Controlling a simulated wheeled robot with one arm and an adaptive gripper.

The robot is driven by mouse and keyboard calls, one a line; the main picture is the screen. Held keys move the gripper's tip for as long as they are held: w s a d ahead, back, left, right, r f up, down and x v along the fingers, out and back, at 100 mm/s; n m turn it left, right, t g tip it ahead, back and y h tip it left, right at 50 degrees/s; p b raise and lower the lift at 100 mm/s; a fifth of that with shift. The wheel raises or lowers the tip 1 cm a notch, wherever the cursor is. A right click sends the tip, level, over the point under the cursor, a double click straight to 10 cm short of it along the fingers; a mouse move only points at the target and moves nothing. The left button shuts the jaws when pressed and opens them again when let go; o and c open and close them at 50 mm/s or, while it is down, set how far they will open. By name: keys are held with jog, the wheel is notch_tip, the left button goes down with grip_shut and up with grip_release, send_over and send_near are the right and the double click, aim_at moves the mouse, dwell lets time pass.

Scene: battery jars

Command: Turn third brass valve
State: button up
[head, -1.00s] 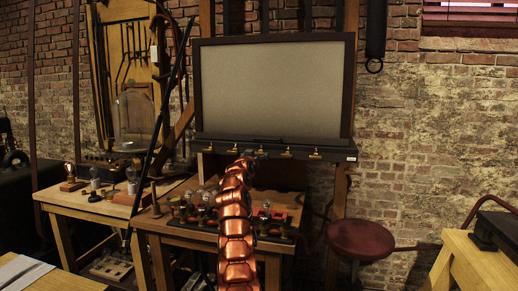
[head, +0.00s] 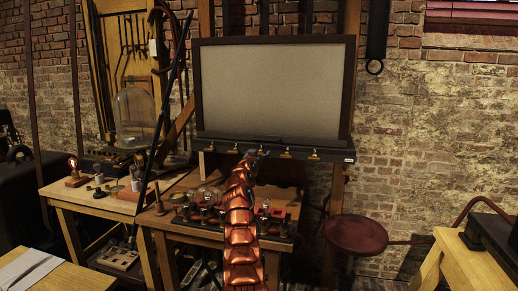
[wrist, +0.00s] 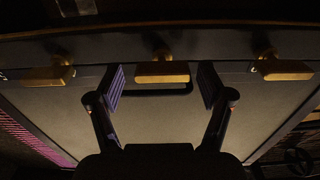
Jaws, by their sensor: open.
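A row of small brass valves runs along the dark ledge (head: 325,153) under the large framed grey panel (head: 272,88). In the head view, valves show on the left (head: 209,149) and on the right (head: 286,154); the middle of the row is hidden by my gripper (head: 256,155). In the wrist view, my gripper (wrist: 161,84) is open. Its two dark fingers appear one on each side of a brass valve (wrist: 162,72), with gaps on both sides. Whether the fingertips reach its depth I cannot tell. Neighbouring valves show to the left (wrist: 48,76) and right (wrist: 285,70).
A wooden table (head: 180,222) with several bulbs and apparatus stands below the ledge. A glass dome (head: 135,115) stands at the left. A red stool (head: 357,236) is at the right, and a wooden bench (head: 465,262) is at the far right.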

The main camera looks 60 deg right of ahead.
jog(key=shift+w+d+r+p, duration=0.2)
jog(key=shift+d+p, duration=0.1)
jog(key=shift+p, duration=0.75)
jog(key=shift+d+f+p, duration=0.15)
jog(key=shift+f+p, duration=0.05)
jog(key=shift+p, duration=0.2)
jog(key=shift+w, duration=0.1)
jog(key=c, duration=1.2)
